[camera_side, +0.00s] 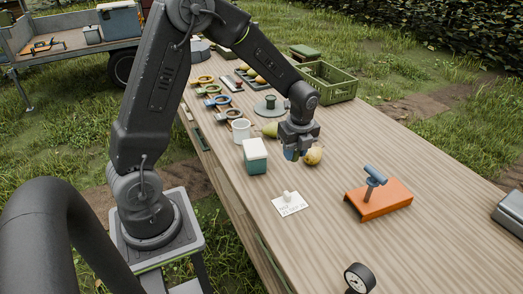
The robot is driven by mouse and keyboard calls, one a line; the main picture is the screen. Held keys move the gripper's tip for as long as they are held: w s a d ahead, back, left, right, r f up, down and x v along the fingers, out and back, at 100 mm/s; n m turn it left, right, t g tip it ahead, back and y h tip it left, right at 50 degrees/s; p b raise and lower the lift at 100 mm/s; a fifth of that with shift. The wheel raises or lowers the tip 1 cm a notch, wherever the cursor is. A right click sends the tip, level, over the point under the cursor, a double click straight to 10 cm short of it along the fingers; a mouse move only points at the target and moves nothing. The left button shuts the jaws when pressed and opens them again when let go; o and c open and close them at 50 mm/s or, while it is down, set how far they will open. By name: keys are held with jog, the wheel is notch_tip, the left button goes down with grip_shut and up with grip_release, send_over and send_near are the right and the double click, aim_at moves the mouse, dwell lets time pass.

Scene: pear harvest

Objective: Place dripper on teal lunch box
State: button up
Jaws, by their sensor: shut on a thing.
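The teal lunch box (256,160) stands upright on the wooden table, left of my gripper, with its pale lid on top. My gripper (297,151) points down over the table, just right of the lunch box and apart from it. It is shut on a small blue thing (290,154), which I take to be the dripper. Most of it is hidden by the jaws, so its shape is unclear. I cannot tell its exact height above the table. The lid of the lunch box has nothing on it.
A yellow pear (313,156) lies right beside my gripper, and a green pear (270,129) lies behind. A white mug (241,130) stands behind the lunch box. A white card (290,204), an orange stand (380,200) and a round gauge (359,278) are nearer.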

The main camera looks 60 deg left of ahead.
jog(key=s+a+r+n, duration=0.25)
jog(key=s+a, duration=0.45)
jog(key=a, duration=0.4)
jog(key=s+a+r+n, duration=0.2)
jog(key=s+a+r, duration=0.2)
jog(key=s+a, duration=0.5)
send_over(254, 146)
jog(key=shift+g, duration=0.3)
notch_tip(254, 146, down, 7)
jog(key=shift+s+d+r, duration=0.1)
jog(key=shift+d, duration=0.05)
jog(key=shift+f, duration=2.05)
jog(key=shift+f, duration=0.15)
jog(key=o, duration=0.9)
